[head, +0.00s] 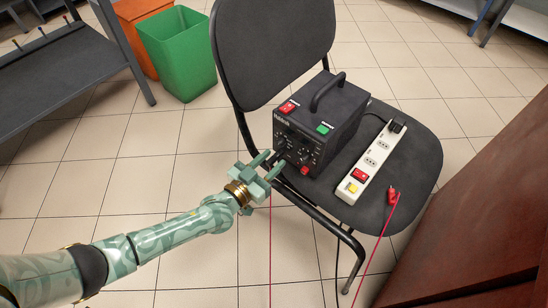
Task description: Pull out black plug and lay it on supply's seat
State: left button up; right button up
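The supply (330,118), a dark box with a top handle, stands on the seat (415,160) of a black chair. A black plug (397,126) sits in the far end of the white power strip (372,160), with a dark cable running toward the supply. My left gripper (275,163) is at the supply's front panel, its two fingers apart and pointing at the lower left of the panel. I cannot make out a plug between them; the gripper hides part of that area. My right gripper is not in view.
A red plug (392,197) with a red lead lies on the seat beside the strip. Thin red and black leads hang below the chair. A green bin (178,55), an orange bin (140,22) and a dark shelf (55,75) stand behind left. Brown furniture (490,215) stands right.

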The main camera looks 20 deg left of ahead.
aim_at(268, 165)
pick_arm(q)
jog(key=shift+c, duration=0.4)
grip_shut()
jog(key=shift+p+v, duration=0.55)
jog(key=shift+v, duration=0.6)
jog(key=shift+p+v, duration=0.6)
jog(key=shift+v, duration=1.2)
jog(key=shift+s, duration=0.1)
